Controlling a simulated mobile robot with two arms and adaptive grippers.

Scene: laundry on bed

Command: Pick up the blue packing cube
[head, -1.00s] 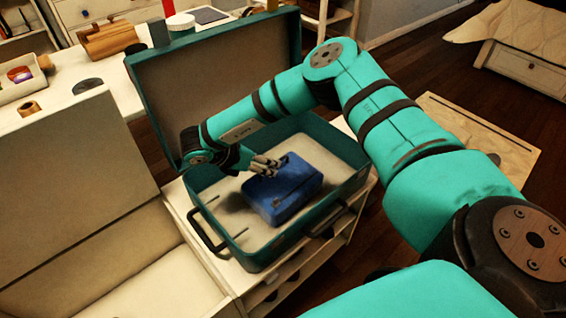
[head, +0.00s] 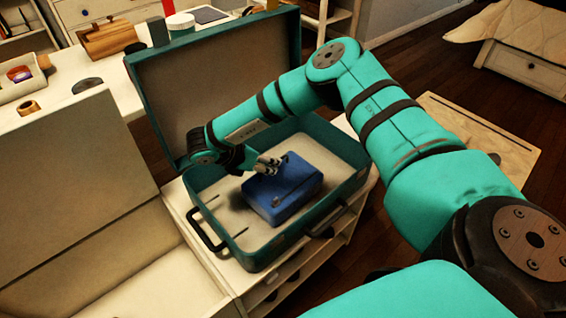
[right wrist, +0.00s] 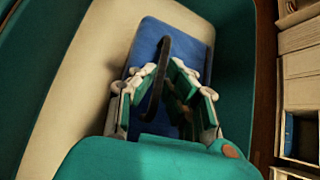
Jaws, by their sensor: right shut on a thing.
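The blue packing cube (head: 290,198) lies inside the open teal suitcase (head: 275,250), toward the right of its pale floor. My right gripper (head: 272,166) is over the cube's upper left part. In the right wrist view the cube (right wrist: 190,42) is below the fingers, and its dark strap handle (right wrist: 163,60) runs between them. The right gripper (right wrist: 168,78) is shut on this handle; the exact contact is partly hidden by the fingers. The cube shows no clear gap from the suitcase floor. My left gripper is out of view.
The suitcase lid (head: 220,80) stands open behind the cube. The suitcase sits on a white shelf unit (head: 318,262). An open pale box (head: 150,265) is at left. A white table (head: 65,125) behind holds a tray (head: 22,80) and small items.

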